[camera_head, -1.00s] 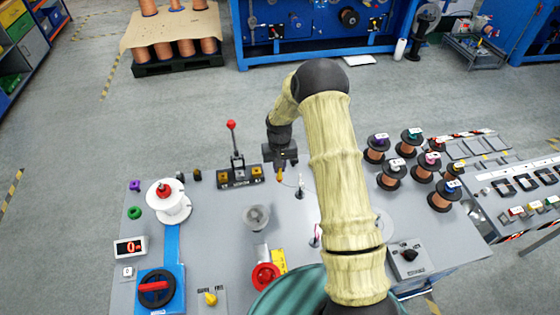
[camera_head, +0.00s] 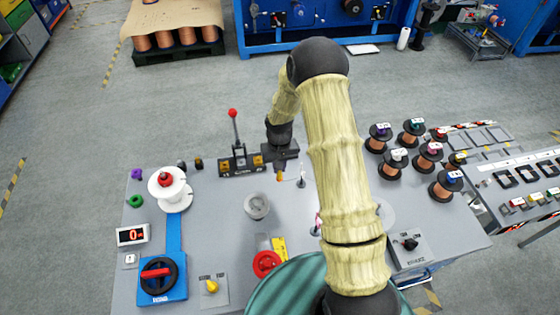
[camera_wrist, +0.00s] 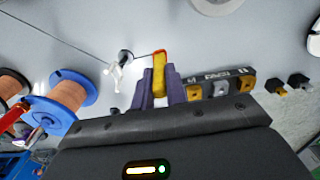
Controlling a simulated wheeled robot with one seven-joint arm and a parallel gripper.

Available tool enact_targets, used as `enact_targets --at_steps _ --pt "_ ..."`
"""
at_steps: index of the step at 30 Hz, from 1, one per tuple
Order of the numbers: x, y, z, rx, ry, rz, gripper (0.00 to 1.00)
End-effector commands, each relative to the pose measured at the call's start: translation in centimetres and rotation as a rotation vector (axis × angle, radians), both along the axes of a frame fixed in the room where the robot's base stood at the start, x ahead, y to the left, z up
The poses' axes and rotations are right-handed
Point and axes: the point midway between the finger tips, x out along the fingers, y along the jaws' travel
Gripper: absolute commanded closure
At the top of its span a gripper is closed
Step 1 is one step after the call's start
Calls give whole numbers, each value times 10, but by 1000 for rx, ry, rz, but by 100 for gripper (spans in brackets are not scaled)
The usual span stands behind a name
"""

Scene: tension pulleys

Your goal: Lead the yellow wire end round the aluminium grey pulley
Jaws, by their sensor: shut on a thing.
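My gripper (camera_head: 280,174) is shut on the yellow wire end (camera_wrist: 160,74), which sticks out between its two fingers in the wrist view. The yellow tip also shows in the camera_head view (camera_head: 280,178), above the table beside a small post (camera_head: 301,182). A thin dark wire runs from the tip past this post (camera_wrist: 122,62) and on to the upper left in the wrist view. The aluminium grey pulley (camera_head: 257,206) sits on the table, nearer my body and slightly left of the gripper. A grey disc, apparently this pulley, is cut off at the wrist view's top edge (camera_wrist: 216,4).
A block with a red-knobbed lever (camera_head: 240,165) stands just left of the gripper. A white spool (camera_head: 170,190) is at the left, a red knob (camera_head: 266,262) nearer me. Several copper spools (camera_head: 397,160) stand at right. My arm hides the table's middle right.

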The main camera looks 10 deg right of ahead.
Motion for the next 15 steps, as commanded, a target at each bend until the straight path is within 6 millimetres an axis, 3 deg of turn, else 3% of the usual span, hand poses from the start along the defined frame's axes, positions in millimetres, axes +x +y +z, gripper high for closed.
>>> enact_targets --at_steps 8,15 --pt "-21 7 0 -1 2 -1 100" --pt "-24 8 0 0 0 -1 100"
